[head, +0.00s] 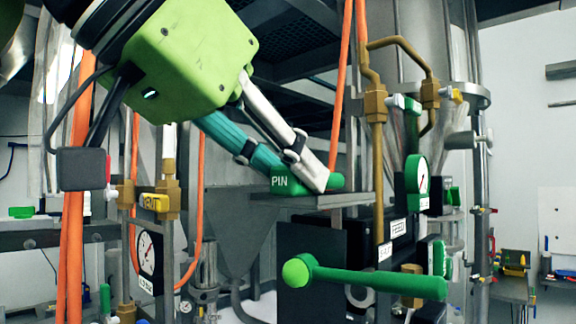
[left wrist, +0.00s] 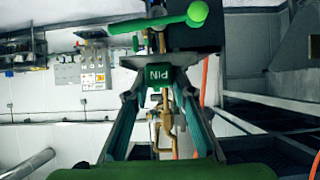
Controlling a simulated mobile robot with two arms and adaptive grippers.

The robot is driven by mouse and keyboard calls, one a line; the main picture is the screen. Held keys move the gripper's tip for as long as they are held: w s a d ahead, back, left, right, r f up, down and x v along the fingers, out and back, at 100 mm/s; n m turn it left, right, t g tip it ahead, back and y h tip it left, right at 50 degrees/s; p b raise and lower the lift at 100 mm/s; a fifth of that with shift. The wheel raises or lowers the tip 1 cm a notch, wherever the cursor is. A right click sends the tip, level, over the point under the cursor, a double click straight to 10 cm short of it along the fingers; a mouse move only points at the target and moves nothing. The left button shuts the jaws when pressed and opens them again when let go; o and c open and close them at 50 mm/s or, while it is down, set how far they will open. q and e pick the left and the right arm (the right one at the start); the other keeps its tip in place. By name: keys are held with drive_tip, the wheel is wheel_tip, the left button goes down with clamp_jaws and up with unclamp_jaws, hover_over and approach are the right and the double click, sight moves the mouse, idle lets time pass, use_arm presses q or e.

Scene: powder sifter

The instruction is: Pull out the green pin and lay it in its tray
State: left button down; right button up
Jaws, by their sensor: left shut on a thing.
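The green pin (head: 279,181), its block marked PIN, is at a narrow grey ledge (head: 345,199) on the sifter's frame. My left gripper (head: 300,182) comes down from the upper left and is shut on the pin. The left wrist view shows the PIN block (left wrist: 159,76) between the two fingertips. The fingers hide part of the pin, and I cannot tell whether it is still in its hole or lies free on the ledge. I cannot make out a tray for certain. My right gripper is not in view.
A green lever with a ball end (head: 365,280) sticks out below the ledge. A green-rimmed gauge (head: 419,180) and brass pipes (head: 377,150) stand to the right. Orange hoses (head: 78,200) and another gauge (head: 148,255) are at the left. A grey hopper (head: 235,225) is behind.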

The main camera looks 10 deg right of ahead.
use_arm(q)
drive_tip(key=shift+f, duration=0.3)
drive_tip(key=c, duration=1.6)
unclamp_jaws()
drive_tip(key=shift+c, duration=0.2)
drive_tip(key=shift+a, duration=0.1)
drive_tip(key=v, duration=1.2)
